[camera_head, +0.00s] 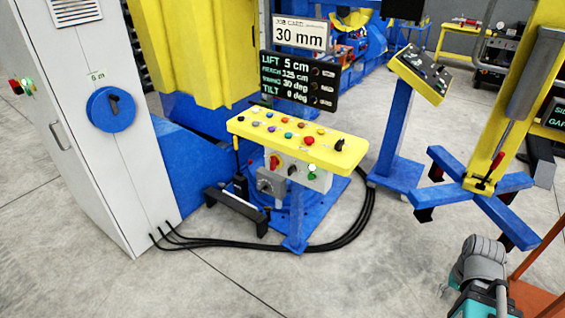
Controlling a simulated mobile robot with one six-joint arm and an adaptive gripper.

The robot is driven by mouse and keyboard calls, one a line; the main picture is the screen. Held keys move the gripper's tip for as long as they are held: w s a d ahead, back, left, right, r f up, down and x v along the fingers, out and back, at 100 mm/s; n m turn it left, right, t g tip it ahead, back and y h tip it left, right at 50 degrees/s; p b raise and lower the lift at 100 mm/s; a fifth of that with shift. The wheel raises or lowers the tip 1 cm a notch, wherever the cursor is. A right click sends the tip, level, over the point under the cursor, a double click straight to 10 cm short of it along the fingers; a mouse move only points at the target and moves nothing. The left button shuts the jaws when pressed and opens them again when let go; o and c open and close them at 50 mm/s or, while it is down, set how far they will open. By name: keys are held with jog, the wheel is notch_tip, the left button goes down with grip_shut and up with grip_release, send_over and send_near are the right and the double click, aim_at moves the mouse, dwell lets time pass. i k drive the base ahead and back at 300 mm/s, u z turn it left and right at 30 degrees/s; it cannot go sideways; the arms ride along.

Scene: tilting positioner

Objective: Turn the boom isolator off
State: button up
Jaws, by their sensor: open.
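No switch in view carries a readable boom isolator label, so I cannot tell for certain which one it is. A red rotary knob (274,162) sits on the front of the box under the yellow control panel (250,123), with a dark knob (292,169) and a white-green button to its right. A grey box with a lever (270,183) is below them. A large blue round switch (111,109) with a dark handle is on the grey cabinet (85,170) at left. A grey and teal part of my arm shows at bottom right, apart from all switches; my gripper's fingertips do not show.
A display (298,80) stands behind the yellow panel. Black cables (300,246) curve over the floor in front of the pedestal. A blue cross-shaped base (470,190) with a yellow column stands at right. The foreground floor (330,285) is clear.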

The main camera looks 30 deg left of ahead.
aim_at(274, 161)
jog(key=z, duration=1.65)
jog(key=k, duration=0.85)
jog(key=u, duration=1.85)
